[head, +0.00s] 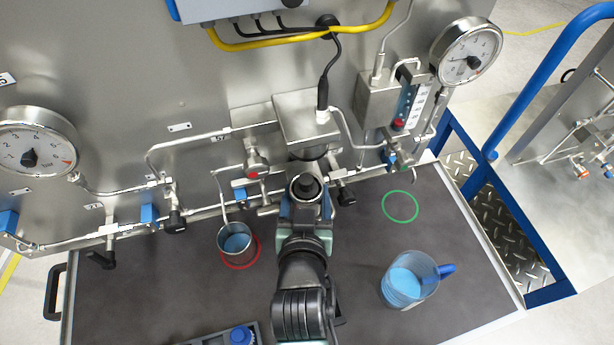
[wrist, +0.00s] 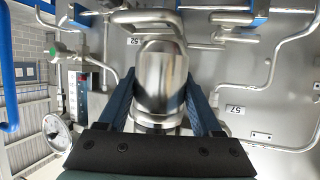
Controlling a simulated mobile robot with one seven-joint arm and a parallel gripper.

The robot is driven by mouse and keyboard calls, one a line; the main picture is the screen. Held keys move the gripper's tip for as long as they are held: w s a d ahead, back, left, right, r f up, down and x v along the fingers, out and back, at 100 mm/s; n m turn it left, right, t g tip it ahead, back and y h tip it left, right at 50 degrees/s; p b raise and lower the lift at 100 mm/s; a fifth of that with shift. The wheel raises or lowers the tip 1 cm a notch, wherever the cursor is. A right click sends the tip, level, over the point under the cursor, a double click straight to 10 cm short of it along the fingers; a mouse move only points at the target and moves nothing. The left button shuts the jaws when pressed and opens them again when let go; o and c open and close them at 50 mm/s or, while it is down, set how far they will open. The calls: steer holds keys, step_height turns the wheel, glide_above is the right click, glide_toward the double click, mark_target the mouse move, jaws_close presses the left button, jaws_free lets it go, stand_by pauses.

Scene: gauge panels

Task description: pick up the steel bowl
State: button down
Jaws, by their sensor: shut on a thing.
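The steel bowl (wrist: 162,78) is a shiny, rounded metal cup in the middle of the wrist view. My gripper (wrist: 160,95) has its two blue fingers on either side of it and is shut on it. In the head view my gripper (head: 306,205) is in front of the panel, just below a square steel housing (head: 308,118). There the arm and gripper hide most of the bowl. I cannot tell whether the bowl still touches the housing.
A steel cup (head: 238,243) with blue liquid stands at a red ring on the dark worktop (head: 150,290). A clear jug (head: 405,287) with blue liquid stands at right. A green ring (head: 400,206) is empty. Pipes, valves and gauges (head: 466,52) line the panel.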

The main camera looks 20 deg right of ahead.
steer(key=s+a, duration=0.1)
steer(key=s, duration=0.9)
steer(key=s+a+b, duration=0.1)
steer(key=s+a, duration=0.1)
steer(key=s, duration=0.8)
steer(key=shift+a, duration=0.3)
steer(key=shift+w, duration=0.1)
